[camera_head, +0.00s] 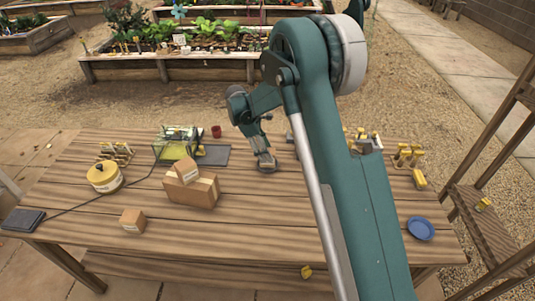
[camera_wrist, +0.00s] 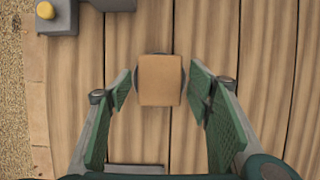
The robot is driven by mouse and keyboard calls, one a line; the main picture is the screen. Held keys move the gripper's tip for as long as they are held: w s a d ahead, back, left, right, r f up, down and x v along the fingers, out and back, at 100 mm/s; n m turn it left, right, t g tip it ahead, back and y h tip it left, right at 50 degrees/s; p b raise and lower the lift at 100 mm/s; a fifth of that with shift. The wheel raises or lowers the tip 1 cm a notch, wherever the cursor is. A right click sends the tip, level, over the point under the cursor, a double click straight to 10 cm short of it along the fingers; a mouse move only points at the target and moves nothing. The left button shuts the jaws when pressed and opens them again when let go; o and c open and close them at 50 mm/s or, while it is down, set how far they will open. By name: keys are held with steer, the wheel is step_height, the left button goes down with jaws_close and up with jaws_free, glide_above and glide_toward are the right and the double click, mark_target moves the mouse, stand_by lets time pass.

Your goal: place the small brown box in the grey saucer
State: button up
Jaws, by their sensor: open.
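In the wrist view a small brown box (camera_wrist: 160,80) lies between the two fingers of my gripper (camera_wrist: 160,100). The fingers are open, with a gap on each side of the box. A dark grey rounded rim, seemingly the grey saucer (camera_wrist: 184,75), peeks out around the box, which appears to sit on it; most of it is hidden under the box. In the head view my gripper (camera_head: 266,161) points down near the table's middle, and the box and saucer there are too small and covered to make out clearly.
A large box (camera_head: 192,192) with a smaller box (camera_head: 187,172) on top stands left of my gripper. Another brown box (camera_head: 132,221) is at the front left. A yellow round tin (camera_head: 104,178), a red cup (camera_head: 216,131) and a blue dish (camera_head: 421,228) are also on the wooden table (camera_head: 270,225).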

steer(key=v, duration=1)
steer(key=shift+a, duration=0.1)
stand_by(0.4)
steer(key=s+d+r+m+t+y, duration=0.3)
steer(key=s+d+r+m, duration=0.5)
steer(key=s+d+r, duration=1.1)
steer(key=s+d+m+t, duration=0.1)
steer(key=s+d+m, duration=0.2)
steer(key=s, duration=0.5)
steer(key=s+d+m+t+y, duration=0.1)
steer(key=s+d+m, duration=0.2)
steer(key=s, duration=0.6)
steer(key=s+d+f+m+t, duration=0.1)
steer(key=s+d+m, duration=0.3)
steer(key=s, duration=0.5)
steer(key=shift+d+t, duration=0.6)
steer(key=shift+d, duration=0.7)
